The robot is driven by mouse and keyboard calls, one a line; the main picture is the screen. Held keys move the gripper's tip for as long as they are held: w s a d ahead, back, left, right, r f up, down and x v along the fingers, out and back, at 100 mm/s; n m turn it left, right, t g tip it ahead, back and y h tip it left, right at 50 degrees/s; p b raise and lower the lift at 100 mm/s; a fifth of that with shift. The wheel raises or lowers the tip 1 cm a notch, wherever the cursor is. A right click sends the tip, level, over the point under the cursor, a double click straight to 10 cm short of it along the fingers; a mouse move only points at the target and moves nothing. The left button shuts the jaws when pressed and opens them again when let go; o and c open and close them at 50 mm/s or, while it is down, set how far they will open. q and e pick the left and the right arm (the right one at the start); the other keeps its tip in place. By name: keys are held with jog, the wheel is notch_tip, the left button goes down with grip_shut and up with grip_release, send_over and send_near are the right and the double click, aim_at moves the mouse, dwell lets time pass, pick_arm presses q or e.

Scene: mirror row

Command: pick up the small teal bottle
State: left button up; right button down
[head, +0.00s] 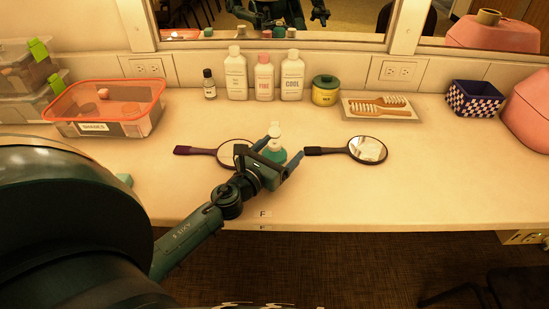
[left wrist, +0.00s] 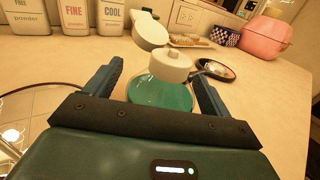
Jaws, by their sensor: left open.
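The small teal bottle (head: 275,156) with a white pump top (head: 274,131) stands on the counter between two hand mirrors. My left gripper (head: 285,145) is open, with one finger on each side of the bottle. In the left wrist view, the teal body (left wrist: 160,93) and its white collar and nozzle (left wrist: 150,30) sit between the two open fingers (left wrist: 156,70). I cannot tell whether either finger touches it. My right gripper does not show directly; the wall mirror reflects dark arm parts.
Dark-handled mirrors lie close on the left (head: 233,153) and right (head: 367,149). Behind stand a dark bottle (head: 209,84), several powder bottles (head: 265,80), a yellow jar (head: 325,91) and a brush tray (head: 350,115). An orange-rimmed bin (head: 100,130) is at left. The front right counter is clear.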

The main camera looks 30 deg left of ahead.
pick_arm(q)
jog(key=c, duration=1.2)
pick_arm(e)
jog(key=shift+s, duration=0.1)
